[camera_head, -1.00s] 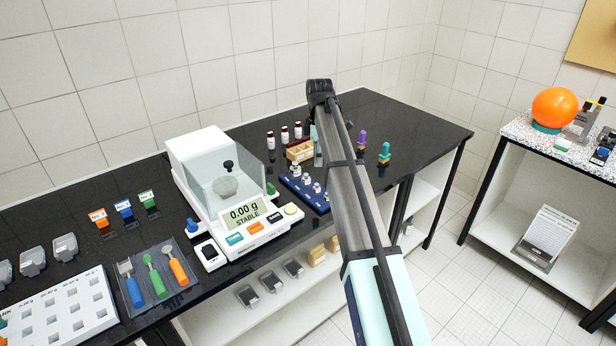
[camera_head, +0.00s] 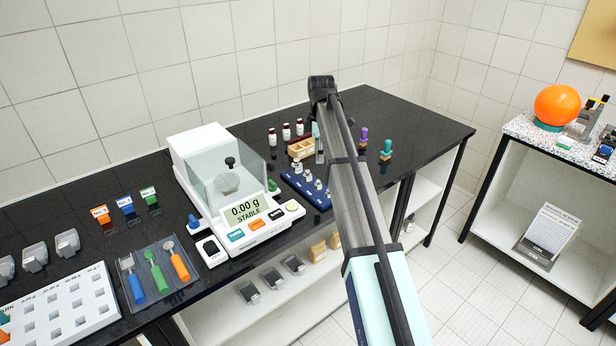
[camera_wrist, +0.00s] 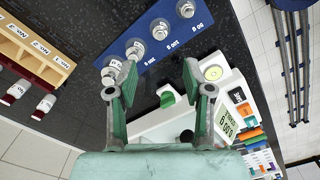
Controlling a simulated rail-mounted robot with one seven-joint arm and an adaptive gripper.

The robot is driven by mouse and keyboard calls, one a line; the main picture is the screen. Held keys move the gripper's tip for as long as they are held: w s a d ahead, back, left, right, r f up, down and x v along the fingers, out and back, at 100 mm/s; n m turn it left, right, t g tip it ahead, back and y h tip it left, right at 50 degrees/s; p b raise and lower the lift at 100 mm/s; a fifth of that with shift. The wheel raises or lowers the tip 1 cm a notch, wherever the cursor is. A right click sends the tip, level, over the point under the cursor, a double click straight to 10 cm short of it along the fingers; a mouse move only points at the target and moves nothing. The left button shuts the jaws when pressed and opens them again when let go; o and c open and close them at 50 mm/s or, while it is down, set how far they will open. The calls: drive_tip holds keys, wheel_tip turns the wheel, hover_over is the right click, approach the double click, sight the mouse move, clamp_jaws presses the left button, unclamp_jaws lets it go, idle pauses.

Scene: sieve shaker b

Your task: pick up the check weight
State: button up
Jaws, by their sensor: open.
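Several silver knobbed check weights stand upright in a row on a blue tray (camera_head: 309,199), right of the balance in the head view. In the wrist view the weights (camera_wrist: 160,29) run diagonally along the blue tray (camera_wrist: 198,27), with white labels beside them, too small to read surely. The nearest weight (camera_wrist: 112,69) is partly behind the left finger. My gripper (camera_wrist: 157,77) is open with nothing between its teal fingers. It is above the counter at the tray's lower end. In the head view my arm hides part of the tray and most of the gripper.
The balance (camera_head: 203,150) with a glass shield reads 0.00 g, left of the tray. Purple (camera_head: 364,137) and teal (camera_head: 386,150) knobbed items stand right of my arm. The back-right counter is clear.

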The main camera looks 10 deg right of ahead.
drive_tip(key=shift+o, duration=0.3)
drive_tip(key=shift+o, duration=0.7)
drive_tip(key=shift+d, duration=0.1)
